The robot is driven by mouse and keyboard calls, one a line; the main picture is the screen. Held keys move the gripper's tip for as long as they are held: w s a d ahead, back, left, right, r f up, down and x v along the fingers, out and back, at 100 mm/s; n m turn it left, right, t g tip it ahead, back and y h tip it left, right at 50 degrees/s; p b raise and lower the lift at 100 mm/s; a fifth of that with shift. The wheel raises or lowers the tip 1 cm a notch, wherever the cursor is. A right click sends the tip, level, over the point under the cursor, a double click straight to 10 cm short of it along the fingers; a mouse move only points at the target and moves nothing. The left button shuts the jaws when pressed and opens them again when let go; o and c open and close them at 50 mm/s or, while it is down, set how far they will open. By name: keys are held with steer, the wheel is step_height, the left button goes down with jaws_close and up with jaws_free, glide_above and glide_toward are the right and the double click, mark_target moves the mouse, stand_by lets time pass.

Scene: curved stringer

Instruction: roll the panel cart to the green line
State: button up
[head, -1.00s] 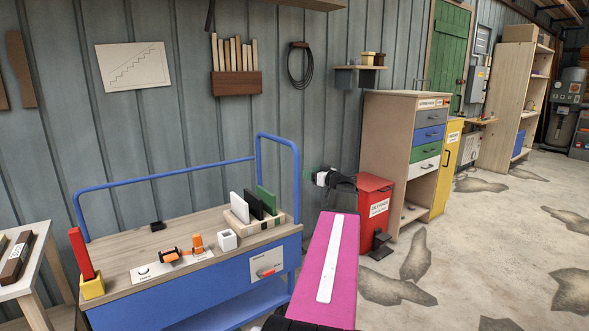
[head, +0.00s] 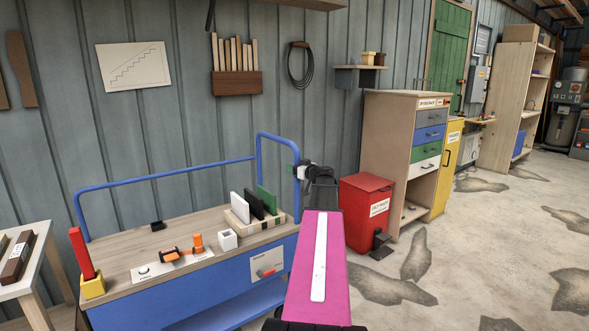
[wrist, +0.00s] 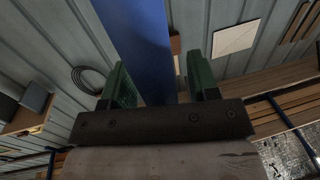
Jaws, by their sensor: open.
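The cart (head: 190,300) has a blue body, a wooden top and a blue tube rail (head: 277,138) at its back and right end. My gripper (head: 292,172) is open at the upright of that rail, on the cart's right end. In the wrist view, my gripper's two green fingers (wrist: 160,82) stand apart. A wide blue bar (wrist: 138,45) shows between them, closer to the left finger; I cannot tell whether it touches. The green line is not in view.
The cart top carries a rack of upright panels (head: 254,205), a white cube (head: 228,239), an orange tool (head: 170,254) and a red block in a yellow holder (head: 83,256). A red bin (head: 366,213) and drawer cabinet (head: 400,150) stand to the right. Open floor (head: 480,250) lies at right.

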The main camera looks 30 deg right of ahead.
jaws_close()
steer(key=w+d, duration=0.2)
steer(key=d, duration=2.5)
steer(key=w+d, duration=0.2)
steer(key=d, duration=2.6)
steer(key=shift+w+d, duration=0.15)
steer(key=shift+w, duration=0.1)
steer(key=shift+d+r, duration=0.1)
steer(key=shift+d, duration=0.05)
jaws_free()
steer(key=shift+s, duration=0.1)
